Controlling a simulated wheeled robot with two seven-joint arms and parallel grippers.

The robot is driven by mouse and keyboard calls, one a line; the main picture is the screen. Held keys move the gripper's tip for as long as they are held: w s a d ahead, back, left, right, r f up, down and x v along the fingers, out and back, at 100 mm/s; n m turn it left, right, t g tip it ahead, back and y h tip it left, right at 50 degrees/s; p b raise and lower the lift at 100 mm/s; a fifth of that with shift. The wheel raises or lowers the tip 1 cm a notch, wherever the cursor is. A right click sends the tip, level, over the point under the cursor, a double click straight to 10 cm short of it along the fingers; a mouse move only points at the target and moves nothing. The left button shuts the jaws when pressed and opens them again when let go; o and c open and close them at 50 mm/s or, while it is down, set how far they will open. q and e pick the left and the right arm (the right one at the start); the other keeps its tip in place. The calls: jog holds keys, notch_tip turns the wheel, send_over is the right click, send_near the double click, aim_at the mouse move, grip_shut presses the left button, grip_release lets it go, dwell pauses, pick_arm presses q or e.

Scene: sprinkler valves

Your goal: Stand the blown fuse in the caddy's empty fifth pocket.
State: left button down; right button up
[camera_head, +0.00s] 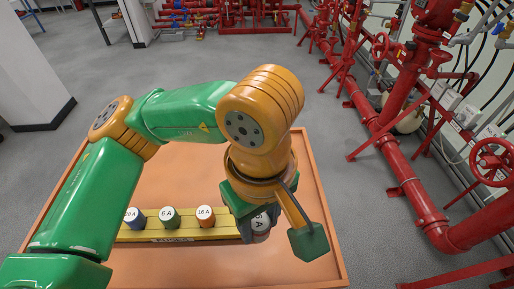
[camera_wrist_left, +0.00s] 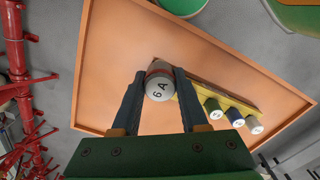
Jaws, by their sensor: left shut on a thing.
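My left gripper (camera_head: 254,221) is shut on a fuse (camera_head: 262,223) at the right end of the caddy. In the left wrist view the fuse (camera_wrist_left: 159,87) sits between the two dark fingers of the gripper (camera_wrist_left: 159,76). The yellow caddy (camera_head: 222,231) holds a blue fuse (camera_head: 135,218), a green fuse (camera_head: 169,218) and an orange fuse (camera_head: 205,217). The gripper hides the caddy's right end. I cannot tell whether the held fuse is in a pocket or above it. My right gripper is out of view.
Red pipes (camera_head: 405,180) and valves run along the right wall, beyond the rim. Grey floor lies around it.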

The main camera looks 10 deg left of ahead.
pick_arm(q)
jog(key=w+a+f, duration=0.1)
jog(key=w+f, duration=0.1)
jog(key=f, duration=0.1)
jog(key=w+a+f+p, duration=0.1)
jog(key=w+a+f, duration=0.1)
jog(key=f, duration=0.1)
jog(key=w+a+f, duration=0.1)
jog(key=a+f, duration=0.1)
jog(key=f, duration=0.2)
jog(key=shift+w+f+p, duration=0.1)
jog(key=shift+w+p, duration=0.2)
jog(key=shift+w, duration=0.1)
jog(key=shift+f, duration=0.15)
jog(key=shift+c, duration=2.2)
grip_release()
